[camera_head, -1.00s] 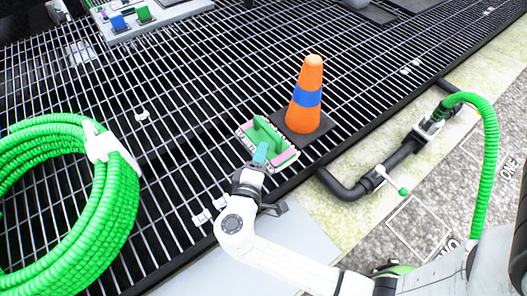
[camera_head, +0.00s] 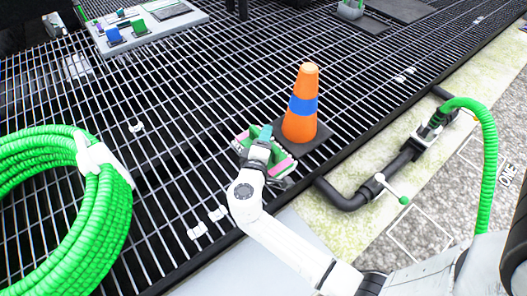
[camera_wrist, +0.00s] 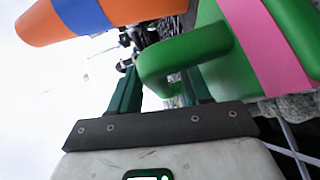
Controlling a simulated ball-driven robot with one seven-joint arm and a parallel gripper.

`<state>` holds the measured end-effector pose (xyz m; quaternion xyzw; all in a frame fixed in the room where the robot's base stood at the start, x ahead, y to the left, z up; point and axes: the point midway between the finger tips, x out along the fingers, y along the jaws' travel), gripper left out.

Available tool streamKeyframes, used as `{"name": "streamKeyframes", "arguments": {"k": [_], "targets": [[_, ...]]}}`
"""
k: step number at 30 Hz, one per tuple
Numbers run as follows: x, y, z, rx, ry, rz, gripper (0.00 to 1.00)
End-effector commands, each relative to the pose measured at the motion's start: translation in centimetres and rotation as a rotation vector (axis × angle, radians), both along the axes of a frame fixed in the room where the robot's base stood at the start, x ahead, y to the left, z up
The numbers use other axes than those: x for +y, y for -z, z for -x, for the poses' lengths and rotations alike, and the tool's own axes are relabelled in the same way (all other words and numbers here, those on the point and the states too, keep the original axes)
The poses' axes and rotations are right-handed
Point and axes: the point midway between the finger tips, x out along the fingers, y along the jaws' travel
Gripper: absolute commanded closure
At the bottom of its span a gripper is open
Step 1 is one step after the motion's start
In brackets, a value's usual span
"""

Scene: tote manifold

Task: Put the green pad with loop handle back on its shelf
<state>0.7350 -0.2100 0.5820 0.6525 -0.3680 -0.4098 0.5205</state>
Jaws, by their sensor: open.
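The green pad with a loop handle (camera_head: 242,145) lies on the dark grating beside the orange cone, with a pink stripe on it. My gripper (camera_head: 263,138) is over the pad and hides much of it. In the wrist view the pad (camera_wrist: 213,80) fills the upper right, with its loop handle (camera_wrist: 185,55) reaching in front of my gripper's fingers (camera_wrist: 160,92). The fingers are open and apart, close to the handle; I cannot tell whether they touch it. I cannot make out for sure which place is the pad's shelf.
An orange cone with a blue band (camera_head: 303,120) stands just right of the pad. A coiled green hose (camera_head: 100,220) is at left. A grey panel with blue and green blocks (camera_head: 160,38) is at the upper left. A black pipe (camera_head: 345,197) runs at right.

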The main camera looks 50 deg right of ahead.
Motion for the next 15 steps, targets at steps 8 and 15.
{"name": "streamKeyframes", "arguments": {"k": [8,15], "targets": [[0.01,-0.02,0.01,0.000,0.000,0.000,0.62],[0.01,-0.02,0.02,0.000,0.000,0.000,0.85]]}}
